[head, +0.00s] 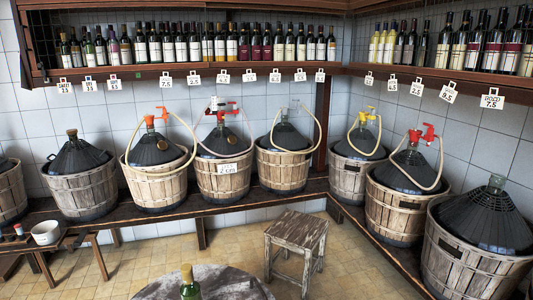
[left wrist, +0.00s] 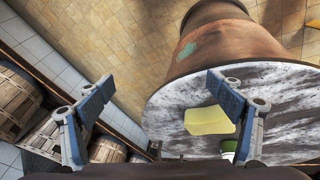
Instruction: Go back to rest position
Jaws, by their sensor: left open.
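My left gripper (left wrist: 162,88) shows in the left wrist view, with its two blue-grey fingers spread wide apart and nothing between them. Its right finger overlaps the round, marbled grey-white table top (left wrist: 185,100) in the picture. I cannot tell how far it is from the table. No gripper or arm shows in the head view, and my right gripper is in neither view.
A yellow block (left wrist: 208,121) lies on the round table, which shows at the bottom of the head view (head: 235,283) with a green bottle (head: 189,284). A wooden stool (head: 296,240) stands nearby. Basketed demijohns (head: 222,182) line the wall bench. Tiled floor (head: 350,270) is open right of the stool.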

